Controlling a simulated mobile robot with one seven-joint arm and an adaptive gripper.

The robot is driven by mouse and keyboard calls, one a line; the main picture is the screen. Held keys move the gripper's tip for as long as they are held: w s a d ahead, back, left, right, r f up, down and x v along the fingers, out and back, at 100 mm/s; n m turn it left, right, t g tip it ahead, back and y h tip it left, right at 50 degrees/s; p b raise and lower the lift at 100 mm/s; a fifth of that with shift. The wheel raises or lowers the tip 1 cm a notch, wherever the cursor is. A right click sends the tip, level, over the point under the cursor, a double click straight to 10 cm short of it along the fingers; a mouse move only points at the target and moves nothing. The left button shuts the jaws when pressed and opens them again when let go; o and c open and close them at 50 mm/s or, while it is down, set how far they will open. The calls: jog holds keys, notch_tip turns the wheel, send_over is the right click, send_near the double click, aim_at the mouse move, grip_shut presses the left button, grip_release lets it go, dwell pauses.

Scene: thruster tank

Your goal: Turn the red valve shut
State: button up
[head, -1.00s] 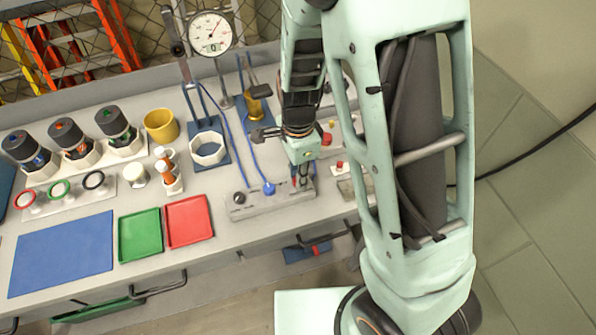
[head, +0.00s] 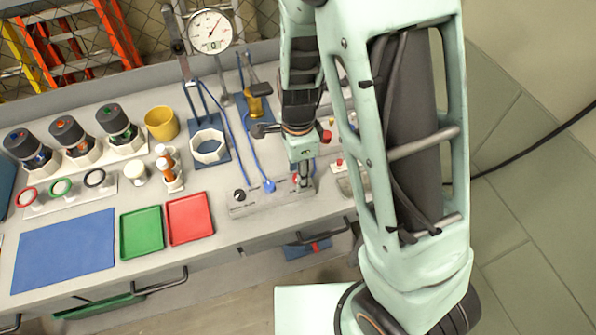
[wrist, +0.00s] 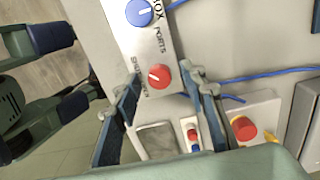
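The red valve (wrist: 159,76) is a round knob with a white mark, on a pale grey ports box (wrist: 150,45) with black lettering. In the wrist view my gripper (wrist: 162,76) is open, with one blue-grey finger on each side of the knob. I cannot tell whether either finger touches it. The white mark points left in that view, towards lettering that appears to include "SHUT". In the head view my gripper (head: 303,181) points down over the right end of the box, and the knob is mostly hidden by the fingers.
A blue knob (wrist: 139,12) with a blue hose sits beside the red one on the box. A small red-and-blue part (wrist: 193,135) and a red button (wrist: 243,128) are close by. Red (head: 190,218) and green (head: 142,232) trays lie further left on the bench.

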notch_tip(320, 180, up, 12)
dwell(0.7)
jog(key=shift+d, duration=0.1)
